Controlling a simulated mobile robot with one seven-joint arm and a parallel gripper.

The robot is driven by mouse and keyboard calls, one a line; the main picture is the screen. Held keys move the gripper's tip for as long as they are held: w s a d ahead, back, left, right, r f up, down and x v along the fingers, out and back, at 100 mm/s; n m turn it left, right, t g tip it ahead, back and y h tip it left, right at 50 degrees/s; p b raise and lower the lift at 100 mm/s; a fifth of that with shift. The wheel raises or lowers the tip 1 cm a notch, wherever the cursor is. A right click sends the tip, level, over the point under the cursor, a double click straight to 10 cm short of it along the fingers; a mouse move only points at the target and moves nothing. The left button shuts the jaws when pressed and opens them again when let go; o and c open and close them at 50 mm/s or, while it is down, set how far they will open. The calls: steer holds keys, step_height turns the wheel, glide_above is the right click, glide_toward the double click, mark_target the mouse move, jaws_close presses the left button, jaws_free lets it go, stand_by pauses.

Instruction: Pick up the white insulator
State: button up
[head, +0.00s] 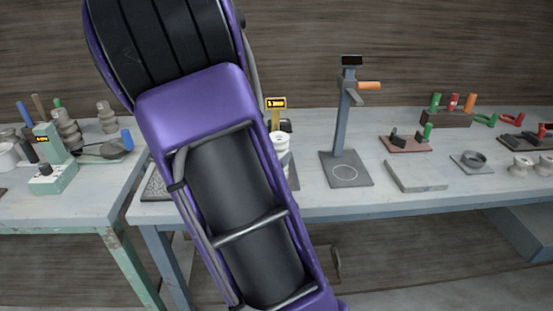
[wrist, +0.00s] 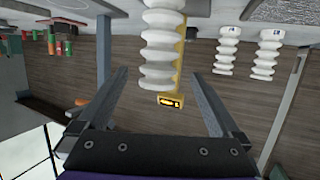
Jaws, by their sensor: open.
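A white ribbed insulator (wrist: 162,48) stands out in the upside-down wrist view, in line with the gap between my fingers. My gripper (wrist: 158,73) is open, with one finger to each side of that gap and neither seen touching the insulator. In the head view a white insulator (head: 279,141) shows just right of my arm, partly hidden by it. My gripper is hidden behind the arm there. Two more white insulators, one nearer (wrist: 228,50) and one further right (wrist: 265,54), show in the wrist view.
A yellow-labelled post (head: 276,103) rises close behind the insulator. A grey stand (head: 345,130) with an orange handle is to its right. A flat grey slab (head: 416,176) lies further right. Grey ribbed pieces (head: 68,130) and tools occupy the left table (head: 75,205).

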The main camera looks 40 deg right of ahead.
steer(key=x, duration=0.4)
steer(key=shift+w+d+f+b, duration=0.1)
steer(key=shift+w+d+b, duration=0.1)
steer(key=shift+d+b, duration=0.1)
steer(key=b+x, duration=0.1)
steer(key=x, duration=0.4)
steer(key=shift+d, duration=0.1)
jaws_close()
